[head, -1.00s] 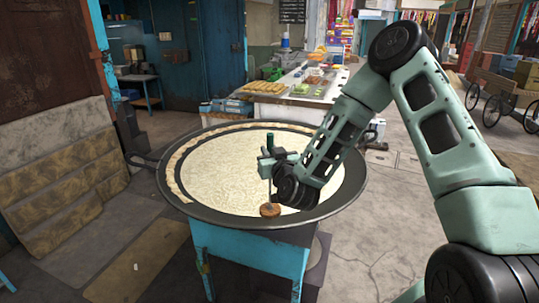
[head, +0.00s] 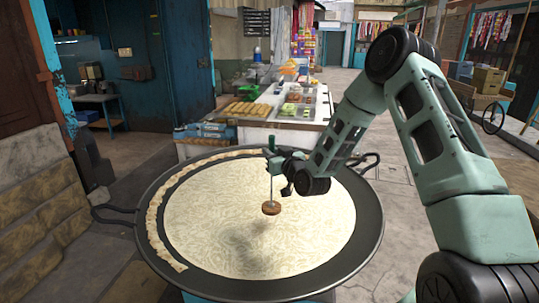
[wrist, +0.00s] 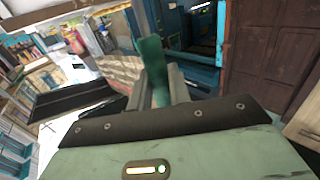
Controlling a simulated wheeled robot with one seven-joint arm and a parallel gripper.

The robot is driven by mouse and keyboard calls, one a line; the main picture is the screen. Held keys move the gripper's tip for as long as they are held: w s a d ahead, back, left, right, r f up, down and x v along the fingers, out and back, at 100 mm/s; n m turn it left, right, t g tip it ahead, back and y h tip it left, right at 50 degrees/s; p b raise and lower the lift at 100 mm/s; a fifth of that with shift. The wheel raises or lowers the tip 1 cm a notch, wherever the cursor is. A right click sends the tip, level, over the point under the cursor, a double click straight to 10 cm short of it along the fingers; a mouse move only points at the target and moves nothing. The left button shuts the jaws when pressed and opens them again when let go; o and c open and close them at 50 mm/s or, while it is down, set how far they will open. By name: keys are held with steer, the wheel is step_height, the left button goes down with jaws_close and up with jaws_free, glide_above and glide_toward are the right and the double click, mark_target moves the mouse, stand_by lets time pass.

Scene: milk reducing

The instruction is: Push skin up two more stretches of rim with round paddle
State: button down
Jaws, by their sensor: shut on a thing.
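A wide dark pan (head: 372,215) holds pale, wrinkled milk (head: 210,215). A cream band of skin (head: 153,215) lies along the pan's left rim, from the back round to the front left. The round paddle has a brown disc (head: 271,208) on a thin upright rod. My gripper (head: 272,160) is shut on the paddle's green handle, which shows between the fingers in the wrist view (wrist: 152,70). The disc hangs over the middle of the pan, apart from the rim, and seems to be just above the milk. The right and front rim show no skin band.
Pan handles stick out at the left (head: 115,215) and back right (head: 365,162). A counter with food trays (head: 290,112) stands behind the pan. Stone-like slabs (head: 40,210) lean at the left. Floor is open to the right, behind my arm.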

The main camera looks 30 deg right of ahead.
steer(key=shift+f+b, duration=0.55)
steer(key=shift+f, duration=0.6)
step_height(320, 180, down, 6)
steer(key=b, duration=0.6)
steer(key=shift+f+b, duration=0.15)
steer(key=shift+b, duration=0.2)
steer(key=shift+s, duration=0.2)
